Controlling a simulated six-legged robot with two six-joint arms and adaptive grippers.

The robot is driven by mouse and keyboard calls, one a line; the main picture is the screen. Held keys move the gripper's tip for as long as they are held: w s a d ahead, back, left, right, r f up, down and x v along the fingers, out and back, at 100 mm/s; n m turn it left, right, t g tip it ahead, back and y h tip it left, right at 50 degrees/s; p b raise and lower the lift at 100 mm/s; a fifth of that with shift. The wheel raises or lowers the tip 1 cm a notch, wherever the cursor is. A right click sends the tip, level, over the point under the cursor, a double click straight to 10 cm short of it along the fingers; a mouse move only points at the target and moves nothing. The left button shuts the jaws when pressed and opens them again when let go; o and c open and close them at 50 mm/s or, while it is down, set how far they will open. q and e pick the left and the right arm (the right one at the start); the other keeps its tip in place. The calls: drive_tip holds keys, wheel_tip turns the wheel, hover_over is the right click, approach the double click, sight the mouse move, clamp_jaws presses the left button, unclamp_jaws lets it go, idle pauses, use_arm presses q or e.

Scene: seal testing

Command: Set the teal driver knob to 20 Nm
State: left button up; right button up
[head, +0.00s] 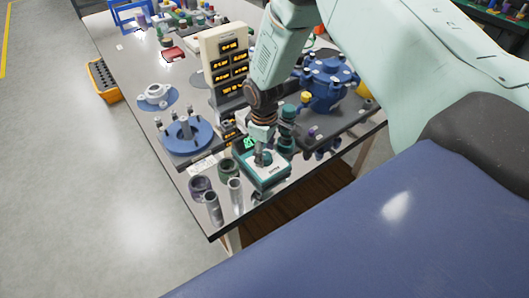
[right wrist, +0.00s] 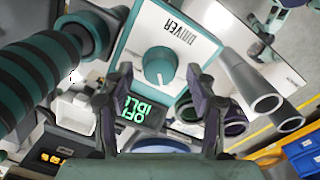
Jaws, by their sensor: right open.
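The teal and white driver box (head: 268,178) stands near the front edge of the table. In the right wrist view its white top (right wrist: 140,33) carries the label DRIVER, and a round teal knob (right wrist: 160,72) with a pale pointer mark. Its green display (right wrist: 138,112) seems to read OFF and IDLE. My right gripper (head: 263,146) points down over the box. In the right wrist view its open fingers (right wrist: 158,76) stand either side of the knob, apart from it. No torque scale is readable. My left gripper is not in view.
A teal-banded tool (right wrist: 40,75) stands close beside the box. Metal tubes (head: 236,194) stand left of it in the head view. A blue flanged part (head: 187,136), a panel of orange displays (head: 228,68) and a blue valve assembly (head: 328,82) stand farther back.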

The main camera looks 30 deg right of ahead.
drive_tip(key=shift+s+d+f, duration=0.1)
drive_tip(key=shift+s, duration=0.2)
drive_tip(key=shift+w+f, duration=0.2)
drive_tip(key=shift+w, duration=0.2)
drive_tip(key=shift+c, duration=1.2)
drive_tip(key=shift+s+r, duration=0.15)
drive_tip(key=shift+s, duration=0.15)
drive_tip(key=c, duration=0.5)
drive_tip(key=shift+w, duration=0.1)
drive_tip(key=c, duration=0.4)
